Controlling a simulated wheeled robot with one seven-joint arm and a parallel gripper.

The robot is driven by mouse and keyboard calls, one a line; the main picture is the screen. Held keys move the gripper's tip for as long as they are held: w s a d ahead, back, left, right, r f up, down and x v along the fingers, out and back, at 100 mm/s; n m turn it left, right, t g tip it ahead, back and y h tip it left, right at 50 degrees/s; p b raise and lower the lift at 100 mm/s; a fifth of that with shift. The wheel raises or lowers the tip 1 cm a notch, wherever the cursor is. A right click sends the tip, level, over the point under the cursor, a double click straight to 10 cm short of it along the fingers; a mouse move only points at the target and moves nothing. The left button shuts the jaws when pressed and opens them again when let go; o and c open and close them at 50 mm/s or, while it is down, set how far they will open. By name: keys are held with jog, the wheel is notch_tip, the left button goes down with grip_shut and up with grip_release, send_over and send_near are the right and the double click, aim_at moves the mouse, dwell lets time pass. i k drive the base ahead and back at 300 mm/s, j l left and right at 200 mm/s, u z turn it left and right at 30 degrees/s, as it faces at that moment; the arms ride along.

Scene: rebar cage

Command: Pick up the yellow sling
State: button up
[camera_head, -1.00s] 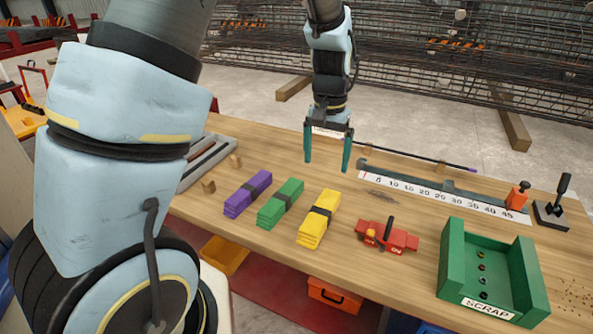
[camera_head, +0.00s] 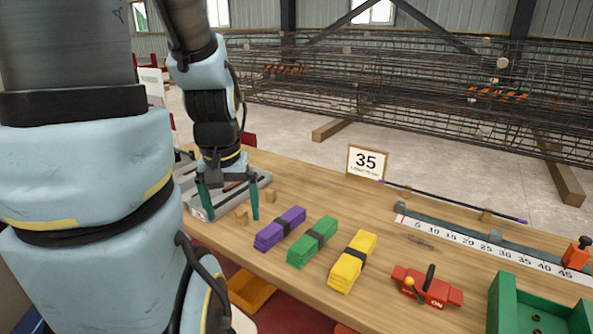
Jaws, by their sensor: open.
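The yellow sling (camera_head: 350,270) is a folded, stacked bundle with a dark band around its middle. It lies on the wooden table, to the right of the green sling (camera_head: 312,243) and the purple sling (camera_head: 280,230). My gripper (camera_head: 230,217) has two teal fingers pointing down, spread apart with nothing held between them. It is over the left part of the table, near the grey metal rack and left of the purple sling, well apart from the yellow sling. Nothing covers the yellow sling.
A red tool (camera_head: 427,288) sits right of the yellow sling.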

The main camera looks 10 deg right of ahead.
aim_at(353, 259)
jog(key=k, duration=1.15)
jog(key=u, duration=0.4)
jog(key=l+u, duration=0.1)
jog(key=u, duration=0.3)
jog(key=k+u, duration=0.1)
jog(key=u, duration=0.7)
jog(key=k+l, duration=0.2)
jog(key=l, duration=0.15)
jog(key=k+l+u, duration=0.1)
jog(key=l, duration=0.25)
jog(key=k+l, duration=0.25)
jog(key=k+l+u, duration=0.1)
jog(key=l, duration=0.35)
jog(key=k, duration=0.1)
